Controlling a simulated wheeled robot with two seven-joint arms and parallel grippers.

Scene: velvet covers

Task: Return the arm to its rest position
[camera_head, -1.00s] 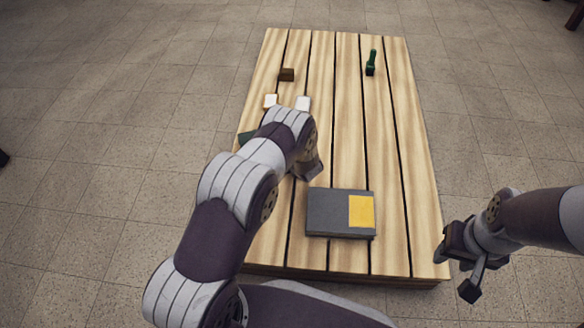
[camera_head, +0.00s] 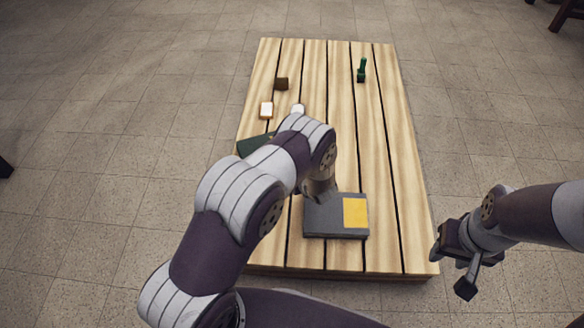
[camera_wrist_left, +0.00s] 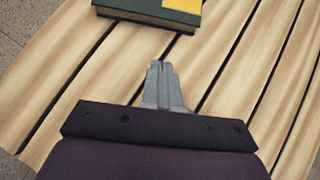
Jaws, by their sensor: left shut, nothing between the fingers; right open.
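My left arm reaches over the left half of the wooden table (camera_head: 385,225). My left gripper (camera_wrist_left: 162,85) is shut and empty in the left wrist view, with bare planks around its fingers. In the head view its fingers are mostly hidden by the arm, just behind the left part of a grey book (camera_head: 318,218) with a yellow patch. My right gripper (camera_head: 452,270) is open and empty, beyond the table's right front corner.
A dark green book (camera_head: 252,144) lies at the table's left edge, partly hidden by my left arm. A green book with a yellow patch shows in the left wrist view (camera_wrist_left: 135,10). Farther back are a brown block (camera_head: 281,83), two pale blocks (camera_head: 266,110) and a green bottle (camera_head: 362,69).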

